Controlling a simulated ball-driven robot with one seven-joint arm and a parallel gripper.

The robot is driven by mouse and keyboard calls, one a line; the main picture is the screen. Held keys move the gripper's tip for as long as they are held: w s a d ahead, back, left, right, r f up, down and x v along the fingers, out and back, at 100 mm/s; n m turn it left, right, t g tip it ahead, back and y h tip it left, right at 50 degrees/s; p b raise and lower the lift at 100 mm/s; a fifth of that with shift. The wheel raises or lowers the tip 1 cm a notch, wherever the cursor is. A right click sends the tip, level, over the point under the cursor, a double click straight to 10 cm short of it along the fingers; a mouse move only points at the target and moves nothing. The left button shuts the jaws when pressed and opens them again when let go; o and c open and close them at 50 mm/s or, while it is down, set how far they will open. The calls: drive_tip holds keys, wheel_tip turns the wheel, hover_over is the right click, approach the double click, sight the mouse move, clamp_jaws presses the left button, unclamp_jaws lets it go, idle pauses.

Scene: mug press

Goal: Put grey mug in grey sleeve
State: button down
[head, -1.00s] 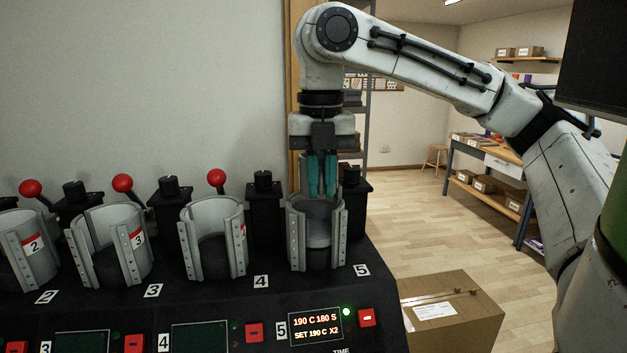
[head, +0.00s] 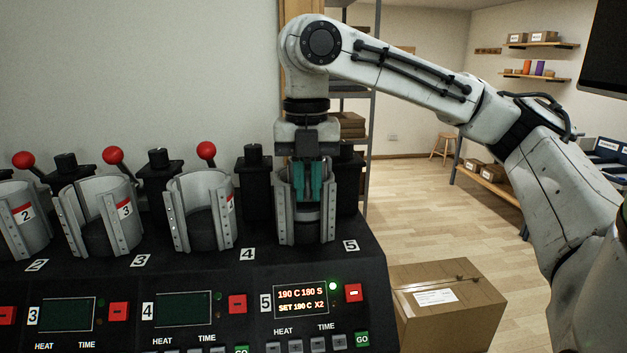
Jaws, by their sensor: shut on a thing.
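The grey sleeve (head: 287,212) at station 5 is an open-fronted metal cuff with riveted plates, at the right end of the press. My gripper (head: 309,200) points straight down, its teal fingers inside the sleeve's upper part. The fingers are shut on the grey mug (head: 308,217). Only a little grey of it shows between the sleeve's plates, below the fingers. The rest of the mug is hidden by the fingers and the sleeve. I cannot tell whether its base touches the sleeve's bottom.
More empty-looking sleeves stand to the left, such as the one at station 4 (head: 176,215). Red-knobbed levers (head: 206,149) rise behind them. Station 5's display (head: 302,299) is lit. A cardboard box (head: 446,312) stands on the floor at right.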

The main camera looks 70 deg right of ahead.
drive_tip(key=c, duration=1)
unclamp_jaws()
drive_tip(key=shift+c, duration=0.2)
wheel_tip(320, 180, up, 11)
drive_tip(key=shift+f, duration=0.1)
drive_tip(key=shift+f, duration=0.1)
